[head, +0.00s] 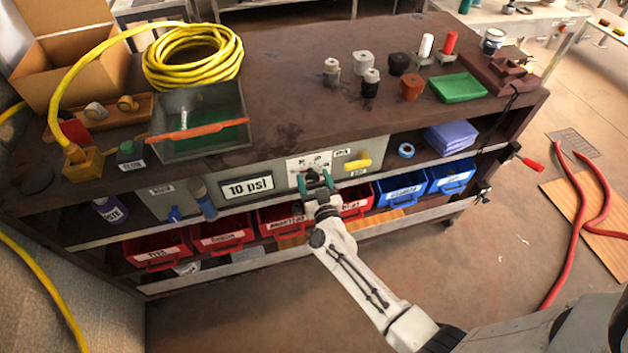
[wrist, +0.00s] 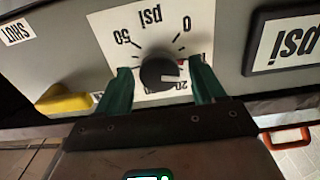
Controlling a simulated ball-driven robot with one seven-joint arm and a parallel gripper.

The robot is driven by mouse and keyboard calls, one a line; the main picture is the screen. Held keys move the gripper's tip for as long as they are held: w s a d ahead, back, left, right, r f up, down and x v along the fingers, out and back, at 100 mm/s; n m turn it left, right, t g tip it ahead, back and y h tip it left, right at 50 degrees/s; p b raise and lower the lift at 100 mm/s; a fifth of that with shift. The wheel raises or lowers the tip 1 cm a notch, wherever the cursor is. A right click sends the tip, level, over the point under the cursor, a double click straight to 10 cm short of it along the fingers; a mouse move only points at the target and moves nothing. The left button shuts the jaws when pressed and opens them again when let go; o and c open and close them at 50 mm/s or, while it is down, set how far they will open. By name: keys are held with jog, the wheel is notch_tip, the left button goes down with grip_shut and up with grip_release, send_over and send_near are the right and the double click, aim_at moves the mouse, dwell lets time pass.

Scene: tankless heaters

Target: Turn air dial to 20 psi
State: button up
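The air dial (wrist: 158,72) is a black round knob on a white plate printed with psi numbers, upside down in the wrist view. My gripper (wrist: 162,88) has green fingers on both sides of the knob, with a narrow gap visible on each side. In the head view my gripper (head: 316,182) is at the panel and largely hides the dial. The pressure display (head: 247,188) reads 10 psi; part of the display (wrist: 290,40) shows in the wrist view.
A yellow handle (head: 357,165) sits right of the dial and shows at left in the wrist view (wrist: 64,101). A blue valve (head: 202,198) is left of the display. Red bins (head: 222,234) and blue bins (head: 402,190) stand below. A yellow hose (head: 192,57) lies on the bench.

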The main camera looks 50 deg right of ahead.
jog(key=c, duration=1)
jog(key=shift+m, duration=0.4)
jog(key=m, duration=0.8)
jog(key=shift+s+d+f+m, duration=0.1)
jog(key=shift+m, duration=0.2)
jog(key=o, duration=1)
jog(key=shift+o, duration=0.2)
jog(key=shift+s, duration=0.1)
